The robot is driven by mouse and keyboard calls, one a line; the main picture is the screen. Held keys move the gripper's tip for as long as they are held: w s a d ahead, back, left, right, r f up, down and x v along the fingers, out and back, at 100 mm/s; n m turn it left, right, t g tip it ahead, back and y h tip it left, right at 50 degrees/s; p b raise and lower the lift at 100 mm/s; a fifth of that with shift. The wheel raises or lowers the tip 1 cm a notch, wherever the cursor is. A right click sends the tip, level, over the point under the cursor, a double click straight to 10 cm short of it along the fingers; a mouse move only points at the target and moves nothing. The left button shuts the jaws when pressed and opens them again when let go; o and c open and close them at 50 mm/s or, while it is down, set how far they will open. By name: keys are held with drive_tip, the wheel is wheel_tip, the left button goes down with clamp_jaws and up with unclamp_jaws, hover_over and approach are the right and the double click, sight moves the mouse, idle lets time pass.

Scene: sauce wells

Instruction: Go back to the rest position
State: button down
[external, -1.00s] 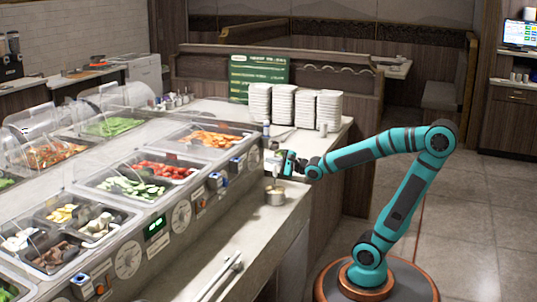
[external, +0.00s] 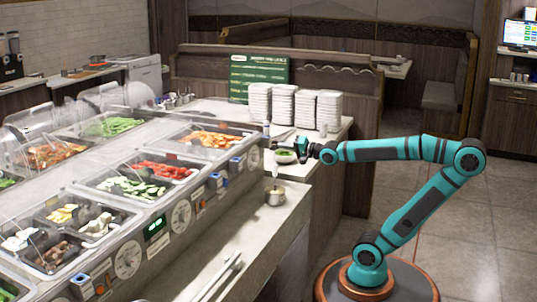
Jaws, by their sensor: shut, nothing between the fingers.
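My gripper (external: 302,155) is small in the external view, at the end of the teal arm. It is shut and empty, just right of a small dish with green contents (external: 285,156) on the counter. The fingertips are too small to see in detail.
The food bar with several filled wells (external: 150,170) runs along the left. Stacks of white plates (external: 293,106) stand behind the gripper, near a green sign (external: 258,75). Metal tongs (external: 221,275) lie on the front ledge. The floor right of the arm is clear.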

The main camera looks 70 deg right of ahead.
drive_tip(key=s+a+r+n, duration=0.2)
drive_tip(key=s+r+n, duration=0.5)
drive_tip(key=s+n, duration=0.3)
drive_tip(key=n, duration=0.2)
drive_tip(key=shift+s+r+n+y, duration=0.15)
drive_tip(key=shift+s+n+y, duration=0.15)
drive_tip(key=shift+s+n, duration=0.1)
drive_tip(key=c, duration=2.2)
unclamp_jaws()
drive_tip(key=shift+w, duration=0.1)
